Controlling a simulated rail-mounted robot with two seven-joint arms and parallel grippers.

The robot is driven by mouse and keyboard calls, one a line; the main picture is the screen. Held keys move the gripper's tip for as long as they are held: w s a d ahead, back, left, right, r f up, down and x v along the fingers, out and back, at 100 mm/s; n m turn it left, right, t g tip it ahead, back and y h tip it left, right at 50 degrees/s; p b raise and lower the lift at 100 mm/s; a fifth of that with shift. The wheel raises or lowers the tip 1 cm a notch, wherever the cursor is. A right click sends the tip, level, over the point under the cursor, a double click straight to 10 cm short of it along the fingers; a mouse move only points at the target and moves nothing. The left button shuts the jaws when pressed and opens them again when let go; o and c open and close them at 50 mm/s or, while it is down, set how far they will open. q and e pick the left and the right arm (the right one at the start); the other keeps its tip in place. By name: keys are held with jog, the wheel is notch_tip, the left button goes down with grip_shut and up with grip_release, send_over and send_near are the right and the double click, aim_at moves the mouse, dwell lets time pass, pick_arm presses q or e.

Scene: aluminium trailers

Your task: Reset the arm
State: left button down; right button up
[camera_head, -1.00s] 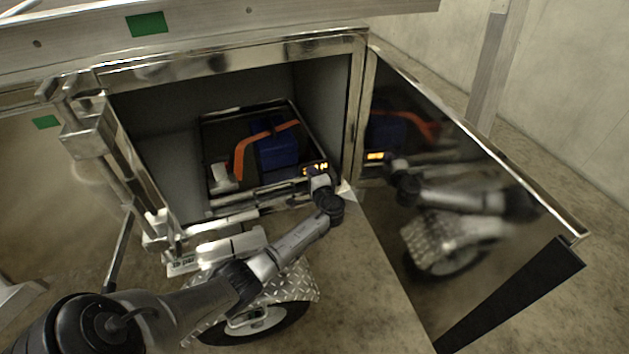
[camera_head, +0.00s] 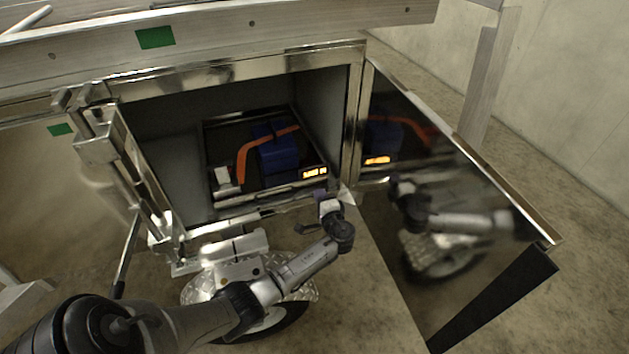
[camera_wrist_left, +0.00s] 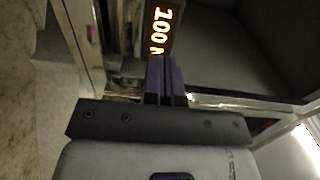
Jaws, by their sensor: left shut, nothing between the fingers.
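My left arm reaches in from the lower left in the head view, bent at the wrist. My left gripper (camera_head: 326,200) is just in front of the right front corner of the open compartment, near the lit display (camera_head: 315,173). In the left wrist view the purple fingers (camera_wrist_left: 161,82) are together, with nothing between them. They point toward the orange display digits (camera_wrist_left: 165,28). My right gripper is in neither view.
Inside the compartment, a tray (camera_head: 228,195) holds a blue object (camera_head: 277,153) with an orange strap (camera_head: 243,160) and a small white object (camera_head: 223,176). A mirrored door (camera_head: 440,170) stands open at right, reflecting my arm. A wheel (camera_head: 285,325) is below.

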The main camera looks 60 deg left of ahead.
pick_arm(q)
jog(key=p+v, duration=0.2)
jog(key=v, duration=0.4)
jog(key=shift+r, duration=0.15)
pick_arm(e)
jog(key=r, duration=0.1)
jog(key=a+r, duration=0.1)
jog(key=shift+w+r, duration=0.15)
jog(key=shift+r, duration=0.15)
pick_arm(q)
jog(key=s+d+f+n+h, duration=0.1)
jog(key=s+d+f+h, duration=0.35)
jog(key=s, duration=0.25)
jog(key=s+d+f+n+h, duration=0.1)
jog(key=s+d+f+h, duration=0.2)
jog(key=s+d, duration=0.35)
jog(key=s+d+r+m+g+h, duration=0.1)
jog(key=s+d+r+h, duration=0.1)
jog(key=s+d+h, duration=0.5)
jog(key=s+d+r+h, duration=0.3)
jog(key=s+d, duration=0.3)
jog(key=s, duration=0.4)
notch_tip(320, 180, up, 60)
jog(key=p, duration=5.9)
jog(key=shift+s+d+p, duration=0.25)
jog(key=shift+p, duration=0.15)
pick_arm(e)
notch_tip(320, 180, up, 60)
